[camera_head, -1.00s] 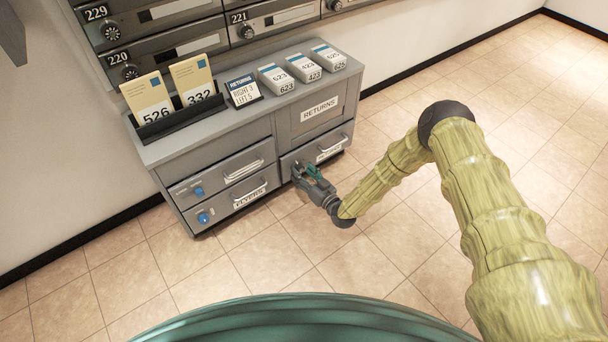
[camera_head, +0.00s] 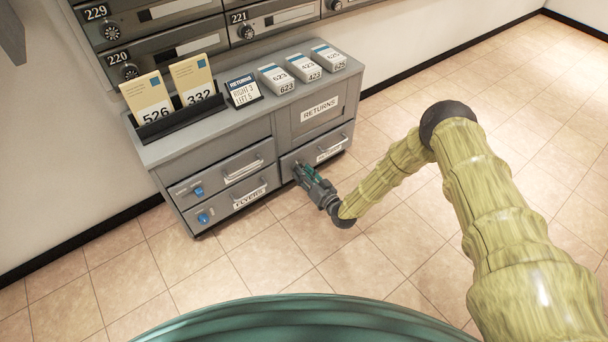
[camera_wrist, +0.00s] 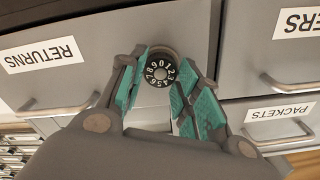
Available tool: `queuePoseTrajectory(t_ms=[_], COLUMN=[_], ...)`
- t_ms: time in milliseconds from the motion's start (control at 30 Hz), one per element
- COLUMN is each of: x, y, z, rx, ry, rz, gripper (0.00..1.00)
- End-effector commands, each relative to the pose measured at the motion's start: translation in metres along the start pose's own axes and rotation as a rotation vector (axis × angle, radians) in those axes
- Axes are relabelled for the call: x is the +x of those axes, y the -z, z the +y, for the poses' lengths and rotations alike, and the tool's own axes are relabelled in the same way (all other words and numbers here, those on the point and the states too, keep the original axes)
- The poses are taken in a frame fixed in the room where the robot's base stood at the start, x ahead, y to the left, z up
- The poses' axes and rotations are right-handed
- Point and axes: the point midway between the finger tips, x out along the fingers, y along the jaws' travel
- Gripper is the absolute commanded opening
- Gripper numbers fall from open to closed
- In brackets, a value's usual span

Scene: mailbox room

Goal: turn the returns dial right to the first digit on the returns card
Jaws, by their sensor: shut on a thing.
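The returns dial (camera_wrist: 160,70) is a round black knob with white digits, on the front of the grey returns drawer (camera_wrist: 110,45). In the wrist view the digit 0 sits near the top of its face. My gripper (camera_wrist: 162,64) has one teal-padded finger on each side of the dial and is shut on it. In the head view my gripper (camera_head: 299,171) is at the drawer's left part and hides the dial. The returns card (camera_head: 242,91) stands on the cabinet top and reads "RIGHT 3" and "LEFT 5".
The drawer's handle (camera_head: 331,146) is right of my gripper. Card stacks (camera_head: 303,67) and a dark holder (camera_head: 180,122) with tall cards stand on top. The tiled floor (camera_head: 400,270) in front is clear.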

Motion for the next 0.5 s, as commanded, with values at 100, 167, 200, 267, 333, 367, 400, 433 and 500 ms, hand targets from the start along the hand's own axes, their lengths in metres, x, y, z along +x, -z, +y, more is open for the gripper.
queuePoseTrajectory(t_ms=[100,167,200,267,333,367,400,433,500], x=[-0.0002,-0.0002,-0.0002,-0.0002,-0.0002,-0.0001,-0.0001,-0.0001,-0.0003], y=[-0.0006,-0.0007,-0.0008,-0.0009,-0.0011,-0.0011,-0.0012,-0.0013,-0.0015], z=[0.0010,0.0012,0.0013,0.0013,0.0012,0.0011,0.0011,0.0011,0.0015], rx=[0.105,0.163,0.201,0.258,0.325,0.354,0.392,0.421,0.487], ry=[0.000,0.000,0.000,0.000,0.001,0.001,0.001,0.001,0.000], rz=[0.001,0.001,0.001,0.001,0.001,0.001,0.001,0.001,0.000], gripper=[0.09,0.09,0.09,0.09,0.09,0.09,0.09,0.09,0.09])
